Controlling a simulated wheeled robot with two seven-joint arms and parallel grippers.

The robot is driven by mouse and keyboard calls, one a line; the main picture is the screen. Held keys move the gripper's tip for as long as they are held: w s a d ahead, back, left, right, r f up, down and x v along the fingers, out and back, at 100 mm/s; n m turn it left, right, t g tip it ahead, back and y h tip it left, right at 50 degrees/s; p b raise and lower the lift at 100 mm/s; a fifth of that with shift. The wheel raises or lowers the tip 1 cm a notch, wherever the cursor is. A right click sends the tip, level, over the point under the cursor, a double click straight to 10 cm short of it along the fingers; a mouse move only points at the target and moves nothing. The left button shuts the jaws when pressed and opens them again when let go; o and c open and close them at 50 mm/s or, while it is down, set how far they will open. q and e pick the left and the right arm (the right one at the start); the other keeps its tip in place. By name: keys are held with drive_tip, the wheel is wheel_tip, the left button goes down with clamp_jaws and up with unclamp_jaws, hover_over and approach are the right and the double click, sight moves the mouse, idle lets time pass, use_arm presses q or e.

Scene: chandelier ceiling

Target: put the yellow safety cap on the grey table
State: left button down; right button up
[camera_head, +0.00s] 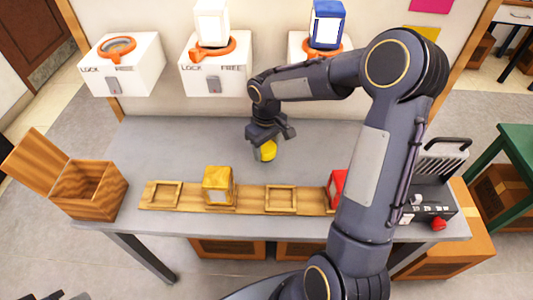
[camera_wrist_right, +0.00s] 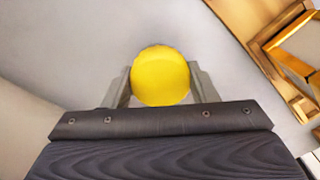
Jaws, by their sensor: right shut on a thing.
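The yellow safety cap (camera_head: 268,151) is round and is held between the fingers of my right gripper (camera_head: 265,148), low over the back middle of the grey table (camera_head: 160,138). In the right wrist view the cap (camera_wrist_right: 160,75) sits between the two grey fingers of the right gripper (camera_wrist_right: 160,85), with grey surface behind it. I cannot tell if the cap touches the table. Dark tips of what seems my left gripper (camera_head: 58,296) show at the bottom left edge, too cut off to read.
A wooden rack (camera_head: 252,198) with a yellow block (camera_head: 218,184) and a red block (camera_head: 336,186) runs along the front. An open wooden box (camera_head: 90,190) stands left. A dark device (camera_head: 432,195) stands right. White lock boxes (camera_head: 213,75) line the wall. The back left table is clear.

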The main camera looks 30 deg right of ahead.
sight(267, 154)
drive_tip(key=shift+f, duration=1.55)
drive_tip(key=o, duration=0.5)
drive_tip(key=shift+f, duration=0.15)
drive_tip(key=o, duration=0.5)
drive_tip(key=shift+c, duration=0.2)
